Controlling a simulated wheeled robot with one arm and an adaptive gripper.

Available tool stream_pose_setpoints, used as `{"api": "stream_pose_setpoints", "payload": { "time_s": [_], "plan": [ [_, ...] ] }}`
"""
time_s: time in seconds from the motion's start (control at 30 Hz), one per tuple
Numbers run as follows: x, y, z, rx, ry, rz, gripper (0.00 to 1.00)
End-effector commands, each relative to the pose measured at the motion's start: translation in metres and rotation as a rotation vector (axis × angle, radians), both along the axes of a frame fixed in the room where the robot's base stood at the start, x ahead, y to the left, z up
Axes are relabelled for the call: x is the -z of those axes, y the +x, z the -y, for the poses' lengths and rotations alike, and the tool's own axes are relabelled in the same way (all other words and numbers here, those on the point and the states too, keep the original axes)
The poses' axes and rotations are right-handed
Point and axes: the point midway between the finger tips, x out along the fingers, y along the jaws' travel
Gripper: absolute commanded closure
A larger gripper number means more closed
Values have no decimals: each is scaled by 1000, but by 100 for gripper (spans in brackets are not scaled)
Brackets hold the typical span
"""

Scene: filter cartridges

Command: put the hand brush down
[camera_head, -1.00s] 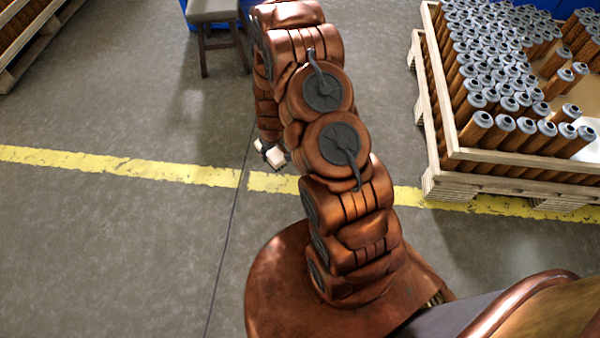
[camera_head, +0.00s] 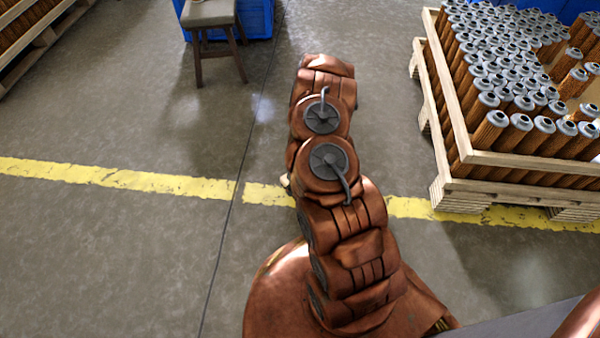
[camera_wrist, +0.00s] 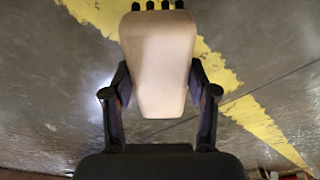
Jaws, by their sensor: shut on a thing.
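The hand brush (camera_wrist: 158,60) shows in the wrist view as a pale beige block with several dark tufts along its top edge. My gripper (camera_wrist: 160,95) is shut on it, one finger on each side of its narrower part. Behind it in the wrist view are the grey floor and the yellow line. In the head view my arm hides the gripper and nearly all of the brush. Only a small pale bit (camera_head: 285,181) shows at the arm's left edge, over the yellow line.
A wooden pallet crate (camera_head: 520,160) of upright filter cartridges (camera_head: 515,128) stands at the right. A stool (camera_head: 208,14) stands at the top by a blue bin (camera_head: 257,18). Another pallet (camera_head: 40,45) is at the top left. The floor (camera_head: 110,245) left of my arm is clear.

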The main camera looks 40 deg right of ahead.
Motion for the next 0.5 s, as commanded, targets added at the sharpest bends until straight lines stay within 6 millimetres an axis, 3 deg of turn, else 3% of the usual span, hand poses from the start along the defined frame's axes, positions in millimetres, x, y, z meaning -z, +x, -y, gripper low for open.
{"api": "stream_pose_setpoints", "payload": {
  "time_s": [0.2, 0.5],
  "plan": [
    [5, 31, 30, -1, -7, 3, 70],
    [7, 62, 56, 0, -4, 3, 70]
  ]
}}
